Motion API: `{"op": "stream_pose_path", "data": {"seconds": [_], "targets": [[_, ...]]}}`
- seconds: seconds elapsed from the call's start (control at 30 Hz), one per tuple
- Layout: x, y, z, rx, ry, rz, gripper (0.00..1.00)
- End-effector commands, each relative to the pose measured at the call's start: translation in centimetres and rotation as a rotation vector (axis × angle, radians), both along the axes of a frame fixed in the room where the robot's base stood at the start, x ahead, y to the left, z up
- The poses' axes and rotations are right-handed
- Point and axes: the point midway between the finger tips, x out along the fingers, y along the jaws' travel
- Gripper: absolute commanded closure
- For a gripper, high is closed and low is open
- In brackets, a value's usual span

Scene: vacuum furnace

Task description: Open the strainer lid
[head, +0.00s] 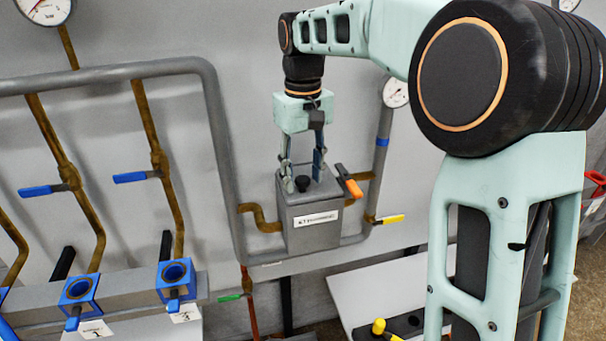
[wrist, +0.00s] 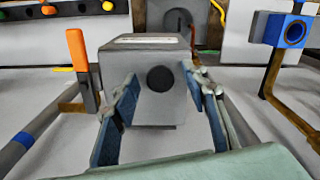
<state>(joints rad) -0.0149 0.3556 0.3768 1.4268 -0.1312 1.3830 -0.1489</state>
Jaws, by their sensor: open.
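The strainer is a grey box (head: 312,233) with a white label on its front, mounted among pipes in the head view. Its lid (head: 325,188) is the flat grey top, with a round black knob (head: 302,183) on it. In the wrist view the lid (wrist: 150,70) lies straight ahead and the knob (wrist: 160,79) sits between my fingers. My gripper (head: 303,172) points down over the lid, open, with one finger on each side of the knob. In the wrist view both fingers of my gripper (wrist: 160,125) stand apart from the knob. The lid looks closed.
An orange-handled valve (head: 348,181) stands close to the right of the box. A yellow-handled valve (head: 388,219) is lower right. A thick grey pipe (head: 219,140) runs down at left. Blue-handled valves (head: 136,177) and blue square fittings (head: 176,279) lie further left.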

Motion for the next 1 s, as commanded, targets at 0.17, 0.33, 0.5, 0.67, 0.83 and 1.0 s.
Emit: {"op": "stream_pose_path", "data": {"seconds": [0.17, 0.33, 0.5, 0.67, 0.83, 1.0], "targets": [[0.01, -0.01, 0.02, 0.0, 0.0, 0.0, 0.62], [0.01, -0.01, 0.03, 0.0, 0.0, 0.0, 0.81], [0.0, 0.0, 0.03, 0.0, 0.0, 0.0, 0.99], [-0.01, -0.01, 0.04, 0.0, 0.0, 0.0, 1.0], [0.03, 0.02, 0.17, 0.0, 0.0, 0.0, 1.0], [0.2, 0.07, 0.58, 0.001, -0.001, 0.0, 1.0]]}}
